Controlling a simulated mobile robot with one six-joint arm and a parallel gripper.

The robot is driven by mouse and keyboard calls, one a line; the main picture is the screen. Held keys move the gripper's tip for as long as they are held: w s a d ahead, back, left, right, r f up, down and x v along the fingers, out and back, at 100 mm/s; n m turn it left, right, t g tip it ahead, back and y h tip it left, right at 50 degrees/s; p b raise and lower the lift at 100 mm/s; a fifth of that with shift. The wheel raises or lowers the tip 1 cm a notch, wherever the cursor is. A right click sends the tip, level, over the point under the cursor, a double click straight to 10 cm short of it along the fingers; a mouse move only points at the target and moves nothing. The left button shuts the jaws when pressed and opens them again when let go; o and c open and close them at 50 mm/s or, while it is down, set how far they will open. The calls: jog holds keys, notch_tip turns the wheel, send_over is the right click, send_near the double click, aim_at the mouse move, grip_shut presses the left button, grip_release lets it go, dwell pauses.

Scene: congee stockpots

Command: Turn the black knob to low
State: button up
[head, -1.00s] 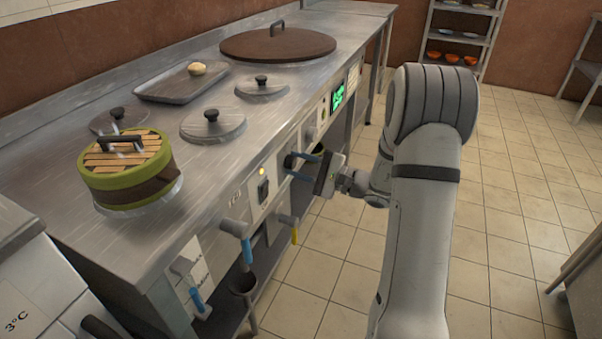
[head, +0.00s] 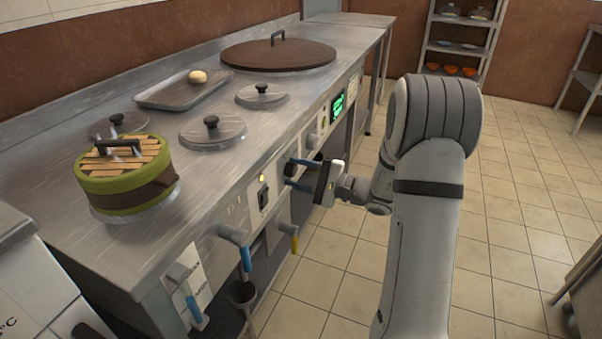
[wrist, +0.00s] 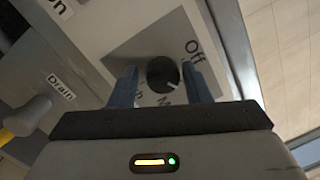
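The black knob (wrist: 162,74) sits on a grey square plate (wrist: 130,52) on the stove's front panel. Its white mark points to the lower right in the wrist view, toward the right finger. "Off" reads at the plate's upper right, and a label starting with "M" is partly hidden below. A label ending in "h" is partly hidden at lower left; no "Low" label can be read. My gripper (wrist: 160,86) is open, with one blue finger on each side of the knob. Contact cannot be told. In the head view my gripper (head: 296,174) is at the panel.
Blue-handled (head: 245,258) and yellow-handled (head: 294,240) valves stick out left of my gripper. A lit switch (head: 263,195) and a green display (head: 338,105) flank it on the panel. A green steamer pot (head: 128,175) stands on the counter. Tiled floor is free at right.

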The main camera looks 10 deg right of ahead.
jog(key=shift+o, duration=0.9)
jog(key=shift+d, duration=0.1)
jog(key=shift+d, duration=0.2)
jog(key=p+v, duration=0.2)
jog(key=v, duration=0.5)
jog(key=shift+s+d, duration=0.2)
jog(key=shift+p, duration=0.3)
